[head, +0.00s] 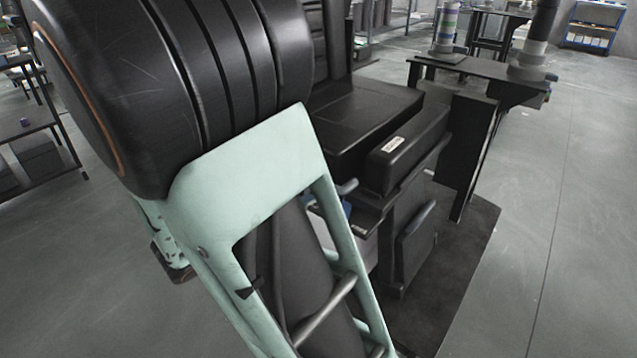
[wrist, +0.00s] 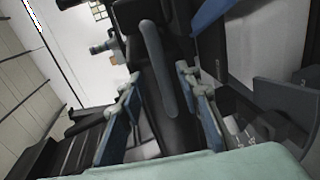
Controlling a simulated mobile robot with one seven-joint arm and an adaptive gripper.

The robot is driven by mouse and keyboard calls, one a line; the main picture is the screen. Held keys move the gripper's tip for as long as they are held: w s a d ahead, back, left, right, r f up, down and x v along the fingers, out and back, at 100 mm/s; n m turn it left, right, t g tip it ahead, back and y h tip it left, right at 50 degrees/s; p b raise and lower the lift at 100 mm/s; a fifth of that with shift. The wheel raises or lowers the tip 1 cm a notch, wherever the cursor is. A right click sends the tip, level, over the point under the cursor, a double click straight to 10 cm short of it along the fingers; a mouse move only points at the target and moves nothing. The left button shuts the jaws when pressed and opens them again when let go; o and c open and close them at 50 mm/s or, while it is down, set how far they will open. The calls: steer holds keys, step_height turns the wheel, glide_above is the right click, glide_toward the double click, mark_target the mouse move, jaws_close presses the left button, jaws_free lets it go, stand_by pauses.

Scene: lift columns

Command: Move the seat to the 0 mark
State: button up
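The black seat (head: 365,115) stands at the centre of the head view, with a padded cushion, part of a backrest and a thick armrest (head: 405,150) with a white label. My gripper (wrist: 160,80) shows in the wrist view with its two blue, grey-tipped fingers spread apart. A long dark rounded bar, perhaps a lever (wrist: 155,60), lies in the gap between the fingers; I cannot tell whether they touch it. A dark curved part (wrist: 245,125) at the right carries faint pale marks, too small to read. In the head view my arm hides most of the gripper.
A dark base plate (head: 465,250) lies under the seat. A dark stand (head: 475,70) with a column bearing coloured rings (head: 447,25) is behind it at the right. A low shelf (head: 35,130) is at the far left. The grey floor at the right is clear.

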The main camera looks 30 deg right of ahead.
steer(key=v, duration=0.6)
stand_by(0.7)
